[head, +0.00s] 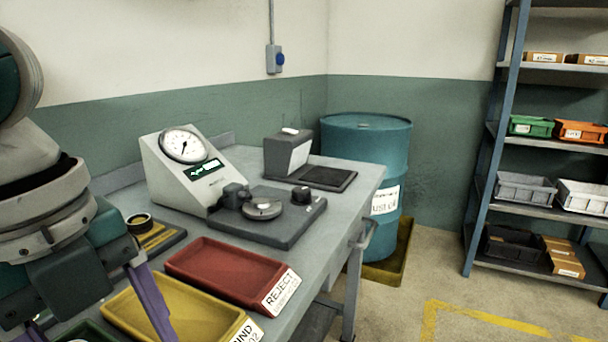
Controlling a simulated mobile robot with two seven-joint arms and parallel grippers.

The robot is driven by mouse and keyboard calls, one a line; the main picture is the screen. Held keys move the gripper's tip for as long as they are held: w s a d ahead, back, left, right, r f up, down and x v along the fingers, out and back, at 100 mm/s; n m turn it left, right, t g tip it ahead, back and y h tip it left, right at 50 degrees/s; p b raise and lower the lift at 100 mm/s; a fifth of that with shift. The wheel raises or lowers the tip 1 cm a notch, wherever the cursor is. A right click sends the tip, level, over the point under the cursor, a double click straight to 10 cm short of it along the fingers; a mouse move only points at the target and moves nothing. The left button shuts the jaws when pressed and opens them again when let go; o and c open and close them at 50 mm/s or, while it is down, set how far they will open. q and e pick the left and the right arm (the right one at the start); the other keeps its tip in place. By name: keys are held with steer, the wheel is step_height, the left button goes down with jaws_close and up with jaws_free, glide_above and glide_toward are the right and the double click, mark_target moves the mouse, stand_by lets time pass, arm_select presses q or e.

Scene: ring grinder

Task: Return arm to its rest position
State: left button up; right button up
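My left arm comes in from the left edge, with its grey and teal wrist over the near left end of the bench. My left gripper (98,326) points down at the bottom left. Its two purple fingers stand wide apart, with a yellow tray (185,318) and part of a green tray (88,333) behind and between them. I see nothing held between the fingers, but their tips run out of the bottom of the picture. My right arm and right gripper are not in view.
On the grey bench (345,190) stand a dial gauge unit (180,175) with a ring fixture (262,208), a red REJECT tray (228,271) and a grey box (288,155). A blue drum (372,150) and a shelf rack (545,140) stand beyond. Floor on the right is clear.

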arm_select(q)
steer(key=s+d+n+t+h+p, duration=0.2)
steer(key=s+d+n+p, duration=0.4)
steer(key=n, duration=0.5)
steer(key=s+a+r+n+y+p, duration=0.35)
steer(key=s+a+n, duration=0.5)
steer(key=n, duration=0.35)
step_height(320, 180, up, 36)
steer(key=p, duration=3.6)
steer(key=shift+w+r+t, duration=0.2)
steer(key=shift+w+t, duration=0.1)
steer(key=shift+t, duration=0.1)
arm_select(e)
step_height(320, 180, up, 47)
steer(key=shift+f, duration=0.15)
arm_select(q)
steer(key=shift+h, duration=0.25)
